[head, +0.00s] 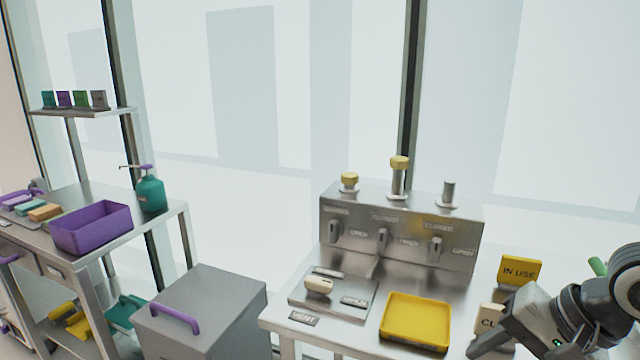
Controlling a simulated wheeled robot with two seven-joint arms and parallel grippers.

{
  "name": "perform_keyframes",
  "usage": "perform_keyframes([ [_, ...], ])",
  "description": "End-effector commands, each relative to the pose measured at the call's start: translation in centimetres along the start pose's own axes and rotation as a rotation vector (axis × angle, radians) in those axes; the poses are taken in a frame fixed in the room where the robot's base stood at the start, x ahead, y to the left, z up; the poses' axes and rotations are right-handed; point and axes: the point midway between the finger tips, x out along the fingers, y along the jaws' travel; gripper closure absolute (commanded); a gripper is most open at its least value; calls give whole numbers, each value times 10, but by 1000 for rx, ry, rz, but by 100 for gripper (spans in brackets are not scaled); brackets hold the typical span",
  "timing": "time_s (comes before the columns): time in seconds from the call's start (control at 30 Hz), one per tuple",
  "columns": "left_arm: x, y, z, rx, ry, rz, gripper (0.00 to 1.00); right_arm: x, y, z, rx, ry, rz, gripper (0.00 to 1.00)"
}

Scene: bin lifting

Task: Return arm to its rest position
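My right arm comes in at the lower right corner, with its gripper (488,347) low in the picture, pointing left and down. The gripper is just right of the yellow tray (415,321) and in front of a pale sign (490,317), which it partly covers. The fingertips are small and cut close to the bottom edge, so I cannot tell whether they are open or shut. No held thing shows. My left arm and gripper are out of view.
A steel bench carries a panel (400,232) with several levers and knobs, and a yellow "IN USE" sign (520,271). A grey bin (205,310) with a purple handle stands to its left. A left table holds a purple bin (92,229) and a teal pump bottle (150,193).

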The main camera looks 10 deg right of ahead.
Motion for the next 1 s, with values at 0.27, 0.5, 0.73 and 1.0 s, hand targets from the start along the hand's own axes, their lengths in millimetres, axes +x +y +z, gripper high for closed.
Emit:
perform_keyframes([
  [0.27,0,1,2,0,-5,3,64,33,-38,48,286,-271,-408,56],
  [0.5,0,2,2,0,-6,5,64,37,-69,72,446,-423,-637,56],
  [0.73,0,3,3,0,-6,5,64,34,-91,85,552,-523,-788,56],
  [1.0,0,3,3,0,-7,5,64,80,-67,68,424,-285,-785,56],
])
